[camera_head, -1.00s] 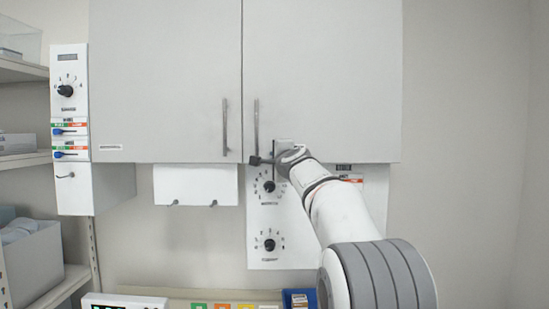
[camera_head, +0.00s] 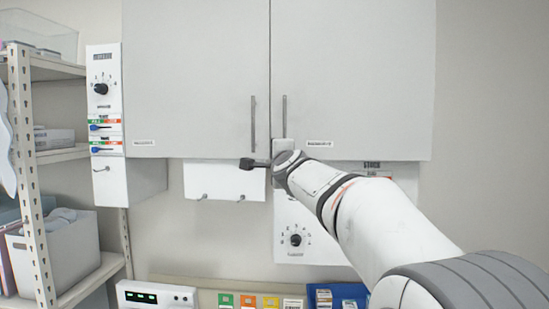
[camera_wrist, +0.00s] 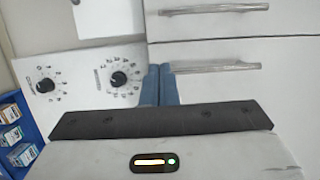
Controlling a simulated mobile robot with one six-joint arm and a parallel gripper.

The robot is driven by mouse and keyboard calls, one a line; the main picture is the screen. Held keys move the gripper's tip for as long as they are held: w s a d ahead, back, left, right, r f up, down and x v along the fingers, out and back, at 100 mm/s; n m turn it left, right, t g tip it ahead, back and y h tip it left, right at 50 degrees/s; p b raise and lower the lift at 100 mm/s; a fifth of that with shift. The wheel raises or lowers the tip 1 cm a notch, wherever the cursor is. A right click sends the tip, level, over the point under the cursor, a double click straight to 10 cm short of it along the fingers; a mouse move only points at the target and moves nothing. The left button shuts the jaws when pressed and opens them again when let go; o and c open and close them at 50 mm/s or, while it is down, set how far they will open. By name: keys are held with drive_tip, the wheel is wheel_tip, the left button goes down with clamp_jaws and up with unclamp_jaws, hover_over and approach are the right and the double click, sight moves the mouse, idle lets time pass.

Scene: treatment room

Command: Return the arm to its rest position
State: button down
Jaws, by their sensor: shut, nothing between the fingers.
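My gripper (camera_head: 247,163) is at the end of my white arm, in front of the lower edge of the wall cabinet (camera_head: 350,80) in the head view. Its fingers point left and are shut with nothing between them. In the wrist view the two blue fingertips (camera_wrist: 158,85) lie side by side, in front of the cabinet and the edge of the dial panel (camera_wrist: 85,82). My wrist and forearm hide the upper part of that panel in the head view. I cannot tell the exact gap between the fingers and the cabinet.
Two vertical handles (camera_head: 253,124) stick out from the cabinet doors near my gripper. A white hooked box (camera_head: 225,181) hangs below. A shelf rack (camera_head: 35,175) stands at left, beside a dial unit (camera_head: 103,100). A white device (camera_head: 157,295) sits below. The wall at right is clear.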

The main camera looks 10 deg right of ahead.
drive_tip(key=s+d+f+n+g+b, duration=0.1)
drive_tip(key=s+f+n+g, duration=0.6)
drive_tip(key=s+f, duration=1.3)
drive_tip(key=s+d+f+n+g+b, duration=0.1)
drive_tip(key=s+f+n+g, duration=0.6)
drive_tip(key=s+f, duration=1.3)
drive_tip(key=n+b, duration=0.1)
drive_tip(key=n, duration=0.2)
drive_tip(key=shift+d+n+g, duration=0.25)
drive_tip(key=shift+n+g, duration=0.05)
drive_tip(key=shift+g, duration=0.1)
